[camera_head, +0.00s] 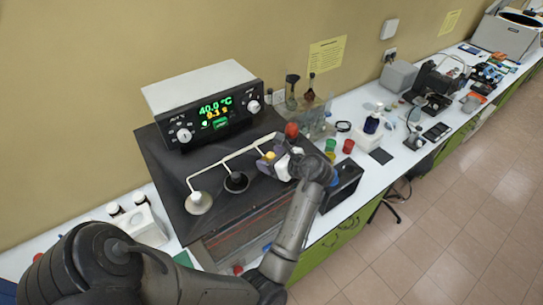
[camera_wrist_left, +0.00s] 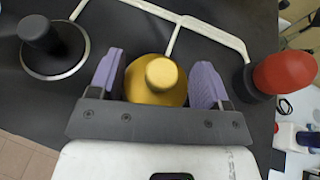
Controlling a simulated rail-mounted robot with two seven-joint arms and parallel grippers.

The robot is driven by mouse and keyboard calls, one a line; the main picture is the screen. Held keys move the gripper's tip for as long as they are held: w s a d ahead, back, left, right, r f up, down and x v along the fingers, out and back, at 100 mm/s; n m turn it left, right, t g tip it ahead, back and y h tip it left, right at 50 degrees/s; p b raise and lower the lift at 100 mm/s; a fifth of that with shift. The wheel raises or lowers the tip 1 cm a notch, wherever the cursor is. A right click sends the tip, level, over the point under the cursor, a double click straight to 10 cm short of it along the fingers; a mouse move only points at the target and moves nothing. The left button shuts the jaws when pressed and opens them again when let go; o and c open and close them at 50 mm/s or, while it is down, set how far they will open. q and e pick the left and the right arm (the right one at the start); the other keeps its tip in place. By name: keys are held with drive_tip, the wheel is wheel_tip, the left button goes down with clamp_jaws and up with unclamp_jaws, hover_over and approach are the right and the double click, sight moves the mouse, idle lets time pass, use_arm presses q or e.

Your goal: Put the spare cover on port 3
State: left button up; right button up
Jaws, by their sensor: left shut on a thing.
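A gold-yellow round cover with a knob on top (camera_wrist_left: 160,82) sits between the purple finger pads of my left gripper (camera_wrist_left: 158,80). In the head view my left gripper (camera_head: 270,157) is over the dark bath top, at the third branch of the white pipe from the left, with the yellow cover (camera_head: 269,155) just showing. The gripper is shut on this cover. The port under it is hidden, and I cannot tell whether the cover rests on it. My right gripper is out of view.
A pale cover (camera_head: 199,202) and a black cover (camera_head: 236,182) sit at the pipe's left branches. A red-topped piece (camera_wrist_left: 285,72) stands close right of my gripper. The control box (camera_head: 207,105) stands behind. Green (camera_head: 330,144) and red (camera_head: 348,146) cups stand on the bench.

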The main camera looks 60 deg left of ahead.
use_arm(q)
drive_tip(key=shift+f, duration=0.2)
drive_tip(key=o, duration=1)
drive_tip(key=b+v, duration=0.1)
drive_tip(key=v, duration=0.5)
drive_tip(key=shift+d+b, duration=0.1)
drive_tip(key=shift+b, duration=0.25)
drive_tip(key=shift+w+d+r, duration=0.2)
drive_tip(key=shift+d+r, duration=0.1)
drive_tip(key=shift+d, duration=0.25)
drive_tip(key=shift+w, duration=0.1)
